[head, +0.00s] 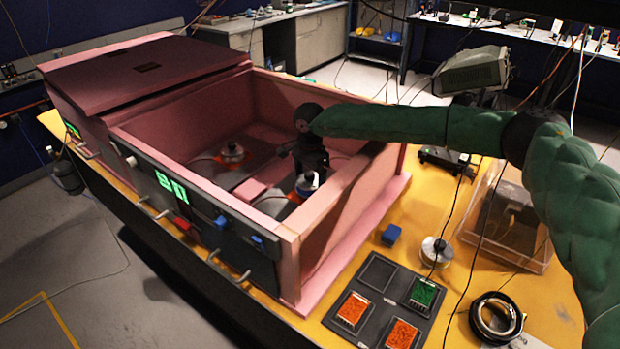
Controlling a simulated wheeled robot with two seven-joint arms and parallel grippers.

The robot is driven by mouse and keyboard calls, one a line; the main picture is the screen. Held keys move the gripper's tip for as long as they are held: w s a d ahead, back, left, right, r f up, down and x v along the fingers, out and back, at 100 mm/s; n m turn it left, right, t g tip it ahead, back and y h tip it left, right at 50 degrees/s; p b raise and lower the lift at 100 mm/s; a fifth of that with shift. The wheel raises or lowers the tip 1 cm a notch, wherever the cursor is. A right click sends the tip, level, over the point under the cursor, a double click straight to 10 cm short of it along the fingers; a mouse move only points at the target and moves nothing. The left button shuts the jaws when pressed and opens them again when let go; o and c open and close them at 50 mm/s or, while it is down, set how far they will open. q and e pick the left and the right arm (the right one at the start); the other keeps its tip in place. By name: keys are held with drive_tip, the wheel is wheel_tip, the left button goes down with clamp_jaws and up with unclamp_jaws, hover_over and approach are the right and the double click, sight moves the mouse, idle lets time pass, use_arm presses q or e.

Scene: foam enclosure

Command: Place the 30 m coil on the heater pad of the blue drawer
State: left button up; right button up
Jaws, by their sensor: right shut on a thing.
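My right gripper (307,172) reaches down into the open pink foam enclosure and is shut on a coil (306,185) with a pale top and an orange-red part. The coil is low over the floor at the right side; I cannot tell whether it rests on a pad. Its length label is not readable. A second, similar coil (232,153) stands on a dark pad at the left. The grey front panel (215,212) has a blue handle (221,222) and a red handle (180,224). The pad beneath the held coil is largely hidden. My left gripper is not in view.
The foam walls (345,205) surround the coils, and a pink lid (140,70) covers the left part. On the yellow table stand a spool (437,250), a blue block (391,235), a tray of orange and green pieces (365,302), a black cable ring (495,317) and a clear box (508,225).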

drive_tip(key=shift+f, duration=0.7)
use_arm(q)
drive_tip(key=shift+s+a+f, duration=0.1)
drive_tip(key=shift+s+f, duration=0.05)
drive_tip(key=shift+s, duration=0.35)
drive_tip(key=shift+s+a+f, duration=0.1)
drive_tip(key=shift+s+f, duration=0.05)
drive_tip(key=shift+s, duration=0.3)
use_arm(e)
drive_tip(key=shift+f, duration=0.15)
drive_tip(key=shift+f, duration=0.1)
drive_tip(key=o, duration=1.1)
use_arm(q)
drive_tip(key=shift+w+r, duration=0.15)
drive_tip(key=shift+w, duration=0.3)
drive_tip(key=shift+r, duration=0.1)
